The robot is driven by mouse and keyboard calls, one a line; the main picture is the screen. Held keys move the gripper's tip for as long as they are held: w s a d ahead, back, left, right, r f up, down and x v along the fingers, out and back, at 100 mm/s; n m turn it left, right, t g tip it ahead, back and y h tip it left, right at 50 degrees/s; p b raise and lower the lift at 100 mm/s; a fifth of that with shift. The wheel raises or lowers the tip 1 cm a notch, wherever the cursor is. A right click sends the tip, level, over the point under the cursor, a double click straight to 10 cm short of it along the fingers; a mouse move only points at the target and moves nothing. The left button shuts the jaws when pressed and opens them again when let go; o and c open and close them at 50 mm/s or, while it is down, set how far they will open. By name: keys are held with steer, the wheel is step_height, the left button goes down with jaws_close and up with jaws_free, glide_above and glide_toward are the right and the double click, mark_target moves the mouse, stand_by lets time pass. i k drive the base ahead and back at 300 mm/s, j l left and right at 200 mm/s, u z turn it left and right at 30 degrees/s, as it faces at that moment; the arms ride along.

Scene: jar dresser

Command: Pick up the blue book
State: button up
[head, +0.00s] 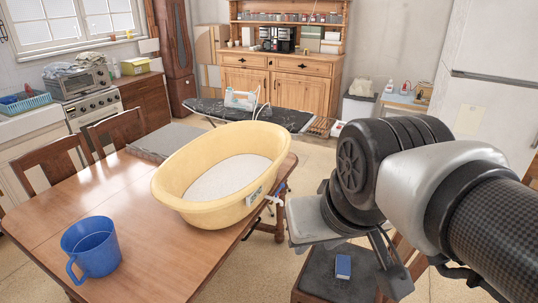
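A small blue book (343,267) lies on the dark seat of a chair (318,287) at the lower right of the head view. My gripper (393,280) hangs at the lower right, and its dark finger parts appear just right of the book in the picture. Bare seat shows between the book and the gripper, and nothing is seen held. The gripper's opening is partly hidden by my wrist, so I cannot tell whether it is open or shut.
A wooden table (130,205) fills the left, with a yellow tub (178,195), a blue mug (91,247) and a grey mat (165,140). An ironing board (215,108) stands behind it. A wooden dresser (280,85) is at the back. A white fridge (490,100) stands at right.

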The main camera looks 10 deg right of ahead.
mark_target(342, 261)
steer(key=z, duration=0.9)
